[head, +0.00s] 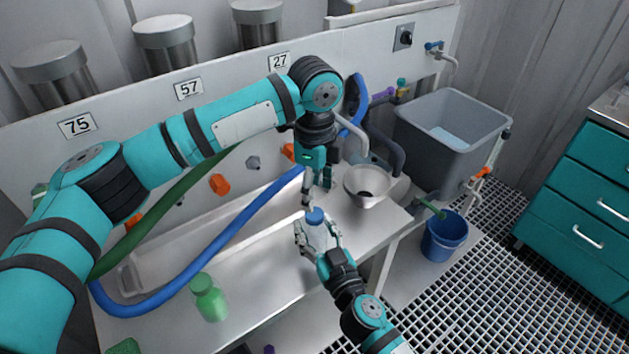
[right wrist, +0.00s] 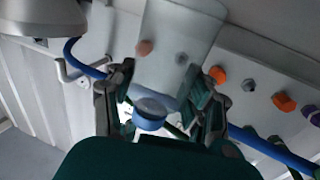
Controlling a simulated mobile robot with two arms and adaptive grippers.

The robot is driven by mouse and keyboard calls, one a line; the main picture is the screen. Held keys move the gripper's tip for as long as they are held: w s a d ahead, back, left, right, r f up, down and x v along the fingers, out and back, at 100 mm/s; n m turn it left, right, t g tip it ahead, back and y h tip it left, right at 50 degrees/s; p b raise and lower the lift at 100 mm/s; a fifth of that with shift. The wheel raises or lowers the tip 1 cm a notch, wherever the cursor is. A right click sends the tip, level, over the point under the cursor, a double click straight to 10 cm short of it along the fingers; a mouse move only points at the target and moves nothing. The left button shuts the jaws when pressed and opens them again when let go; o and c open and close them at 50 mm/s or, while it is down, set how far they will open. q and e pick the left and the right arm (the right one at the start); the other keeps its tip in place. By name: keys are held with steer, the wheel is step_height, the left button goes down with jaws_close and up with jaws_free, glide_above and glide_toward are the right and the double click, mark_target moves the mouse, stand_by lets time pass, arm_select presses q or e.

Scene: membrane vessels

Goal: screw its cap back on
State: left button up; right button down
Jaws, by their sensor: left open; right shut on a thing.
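A clear, whitish bottle (head: 316,235) stands near the front right of the bench, between the fingers of my right gripper (head: 318,242), which is shut on it. A blue cap (head: 315,215) is at the bottle's top. I cannot tell how tightly it sits. My left gripper (head: 317,193) is open just above the cap, fingers pointing down, with nothing seen between them. In the right wrist view the see-through bottle (right wrist: 180,45) appears upside down between the two fingers, with the blue cap (right wrist: 150,115) at its lower end.
A white funnel-like bowl (head: 366,186) is close to the right of my left gripper. A green bottle (head: 209,298) stands at the left front. A blue hose (head: 200,262) crosses the bench trough. A grey basin (head: 452,135) and a blue bucket (head: 444,238) are to the right.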

mark_target(314, 213)
arm_select(q)
steer(key=n, duration=0.7)
steer(key=shift+r, duration=0.25)
steer(key=n, duration=0.5)
steer(key=shift+r, duration=0.15)
steer(key=n, duration=0.6)
steer(key=shift+r+n, duration=0.25)
steer(key=shift+n, duration=0.15)
steer(key=n, duration=0.6)
steer(key=shift+r, duration=0.15)
steer(key=shift+f, duration=4)
